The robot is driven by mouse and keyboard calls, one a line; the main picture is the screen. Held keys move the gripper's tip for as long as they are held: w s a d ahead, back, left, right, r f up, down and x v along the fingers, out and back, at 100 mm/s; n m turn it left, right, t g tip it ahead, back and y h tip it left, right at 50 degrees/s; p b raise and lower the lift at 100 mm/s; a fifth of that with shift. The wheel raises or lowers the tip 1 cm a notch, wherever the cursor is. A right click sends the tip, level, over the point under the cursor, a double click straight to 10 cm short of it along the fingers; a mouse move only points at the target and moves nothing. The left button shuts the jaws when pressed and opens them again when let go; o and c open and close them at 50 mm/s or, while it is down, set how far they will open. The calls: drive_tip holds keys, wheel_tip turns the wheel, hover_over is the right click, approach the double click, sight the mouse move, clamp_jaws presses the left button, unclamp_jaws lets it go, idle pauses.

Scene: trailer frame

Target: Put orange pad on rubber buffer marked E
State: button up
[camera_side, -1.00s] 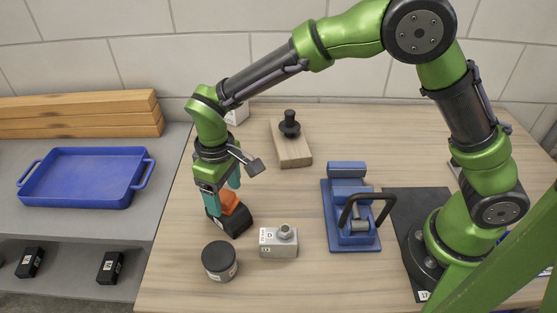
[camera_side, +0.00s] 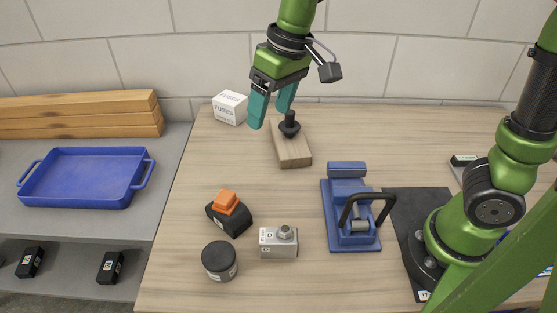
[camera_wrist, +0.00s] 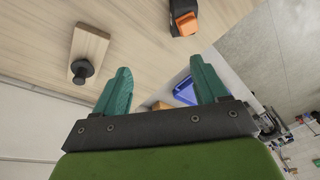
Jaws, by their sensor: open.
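The orange pad (camera_side: 225,201) sits on top of a black block (camera_side: 236,223) on the wooden table. Both also show at the top of the wrist view, the pad (camera_wrist: 187,23) on the block (camera_wrist: 183,6). No letter on that block can be read. My gripper (camera_side: 271,114) is open and empty, raised toward the back of the table, well away from the pad. Its two teal fingers point down in the side view, and they are apart in the wrist view (camera_wrist: 160,68). Small labelled black blocks (camera_side: 30,262) (camera_side: 111,267) sit on the lower shelf at left; their letters are too small to read.
A wooden block (camera_side: 292,153) with a black knob (camera_side: 289,124) stands close to my gripper. A white box (camera_side: 230,107), black jar (camera_side: 219,261), grey block with a bolt (camera_side: 278,243) and blue clamp fixture (camera_side: 350,215) are on the table. A blue tray (camera_side: 85,177) lies left.

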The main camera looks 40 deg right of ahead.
drive_tip(key=s+d+m+t, duration=0.5)
drive_tip(key=s+d, duration=0.6)
drive_tip(key=s, duration=0.1)
drive_tip(key=shift+m, duration=0.3)
